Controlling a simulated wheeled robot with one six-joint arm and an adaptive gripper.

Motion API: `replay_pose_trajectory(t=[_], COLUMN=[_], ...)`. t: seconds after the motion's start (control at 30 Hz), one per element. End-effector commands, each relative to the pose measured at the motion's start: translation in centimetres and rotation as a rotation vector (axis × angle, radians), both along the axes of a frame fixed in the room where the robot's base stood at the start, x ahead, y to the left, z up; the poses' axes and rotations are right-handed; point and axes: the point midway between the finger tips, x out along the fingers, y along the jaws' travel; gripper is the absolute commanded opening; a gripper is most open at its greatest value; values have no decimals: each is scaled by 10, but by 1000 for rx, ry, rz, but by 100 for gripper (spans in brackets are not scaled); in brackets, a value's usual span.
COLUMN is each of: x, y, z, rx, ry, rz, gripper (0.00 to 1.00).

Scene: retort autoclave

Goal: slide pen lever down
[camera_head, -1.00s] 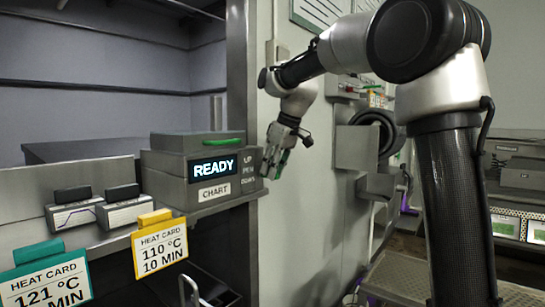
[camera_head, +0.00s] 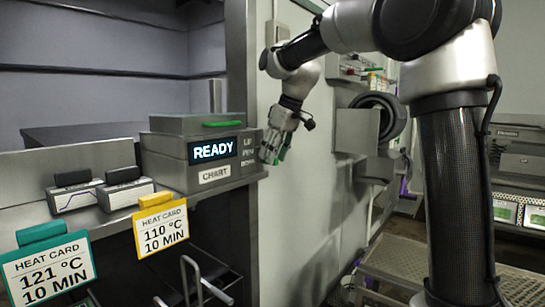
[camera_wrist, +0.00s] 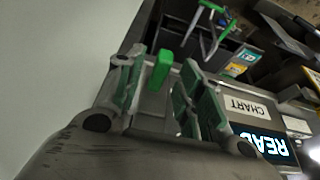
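The chart recorder (camera_head: 202,176) is a grey box with a lit READY display (camera_head: 213,148), a CHART label (camera_head: 214,174) and UP, PEN, DOWN lettering on its front at the right. My gripper (camera_head: 272,154) is at the box's right end in the head view and covers part of that side. In the wrist view a green pen lever (camera_wrist: 160,68) stands between the spread fingers of my gripper (camera_wrist: 158,85), with a visible gap on the left and a narrow one on the right. Whether a finger touches it is unclear. The lever is hidden in the head view.
A yellow heat card (camera_head: 160,229) and a green-topped heat card (camera_head: 48,270) hang at the front ledge, with two dark-handled blocks (camera_head: 124,189) behind them. A pale wall panel (camera_head: 300,215) stands right of the recorder. A metal grated platform (camera_head: 415,260) lies low at right.

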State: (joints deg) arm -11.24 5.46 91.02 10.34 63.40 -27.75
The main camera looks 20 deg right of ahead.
Motion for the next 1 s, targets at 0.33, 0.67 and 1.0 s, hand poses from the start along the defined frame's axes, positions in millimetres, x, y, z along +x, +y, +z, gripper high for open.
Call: replay_pose_trajectory(t=[0.33, 0.67, 1.0], x=[-23, -33, -33], y=[-17, -24, -24], z=[71, 97, 97], rx=[0, 0, -1], ry=[-4, 1, 1], rz=[-1, -1, 0], gripper=[38, 38, 38])
